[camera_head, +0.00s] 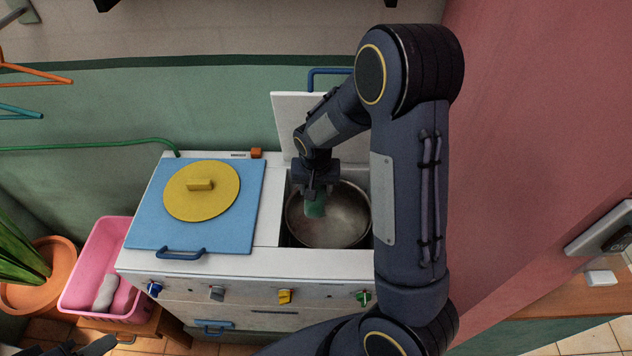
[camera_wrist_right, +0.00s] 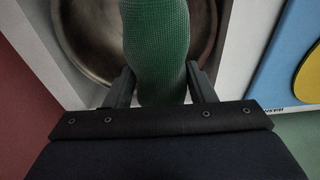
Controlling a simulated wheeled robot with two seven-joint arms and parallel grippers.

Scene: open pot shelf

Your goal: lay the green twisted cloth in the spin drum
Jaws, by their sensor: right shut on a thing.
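The green twisted cloth (camera_head: 316,206) hangs from my right gripper (camera_head: 317,188), over the left part of the open spin drum (camera_head: 345,225). In the right wrist view, the green cloth (camera_wrist_right: 157,45) sits between the two fingers of my right gripper (camera_wrist_right: 160,88), which is shut on it. The metal bowl of the drum (camera_wrist_right: 85,40) shows behind the cloth. I cannot tell whether the cloth's lower end touches the drum. A dark part of my left gripper (camera_head: 92,346) shows at the bottom left edge, mostly cut off.
The drum's white lid (camera_head: 293,110) stands open behind it. To the left is a blue lid (camera_head: 145,228) with a yellow disc (camera_head: 188,205). A pink basket (camera_head: 88,265) holding a grey roll (camera_head: 105,293) stands further left. A pink wall (camera_head: 520,130) is to the right.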

